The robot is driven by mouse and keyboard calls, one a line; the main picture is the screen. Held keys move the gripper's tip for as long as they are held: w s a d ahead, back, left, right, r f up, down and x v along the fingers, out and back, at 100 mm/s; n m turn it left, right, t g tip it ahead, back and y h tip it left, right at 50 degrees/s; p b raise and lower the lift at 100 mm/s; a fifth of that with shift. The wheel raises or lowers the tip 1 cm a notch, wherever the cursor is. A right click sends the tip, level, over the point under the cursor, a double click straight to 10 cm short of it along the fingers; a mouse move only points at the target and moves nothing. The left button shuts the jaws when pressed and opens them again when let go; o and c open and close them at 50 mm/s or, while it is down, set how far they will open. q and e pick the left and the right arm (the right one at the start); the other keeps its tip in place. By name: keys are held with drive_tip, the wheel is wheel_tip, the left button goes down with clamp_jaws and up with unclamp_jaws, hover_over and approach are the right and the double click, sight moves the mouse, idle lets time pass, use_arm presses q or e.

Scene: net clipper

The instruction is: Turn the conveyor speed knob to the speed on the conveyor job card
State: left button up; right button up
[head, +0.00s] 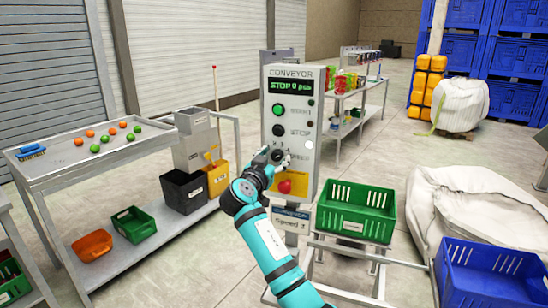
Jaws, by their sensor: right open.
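The grey conveyor control panel (312,170) stands upright in the middle of the head view. Its display (290,86) reads STOP 0 and a short, blurred word. The black speed knob (277,155) is low on the panel, with a marked scale around it. My right gripper (275,160) is open at the knob, its fingers on either side; I cannot tell whether they touch it. The wrist partly hides the knob and its pointer. The job card (290,223) below the panel appears to read Speed 3. My left gripper is out of view.
A green button (278,109) and a black stop button (278,130) sit above the knob. A red button (285,187) is just below it, close to my gripper. A green crate (357,207) stands right of the panel; a metal table (60,165) is at left.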

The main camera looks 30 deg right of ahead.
drive_tip(key=shift+c, duration=0.4)
clamp_jaws()
drive_tip(key=n, duration=0.4)
drive_tip(key=shift+n+p, duration=0.55)
drive_tip(key=shift+n, duration=1.25)
drive_tip(key=shift+o, duration=0.4)
unclamp_jaws()
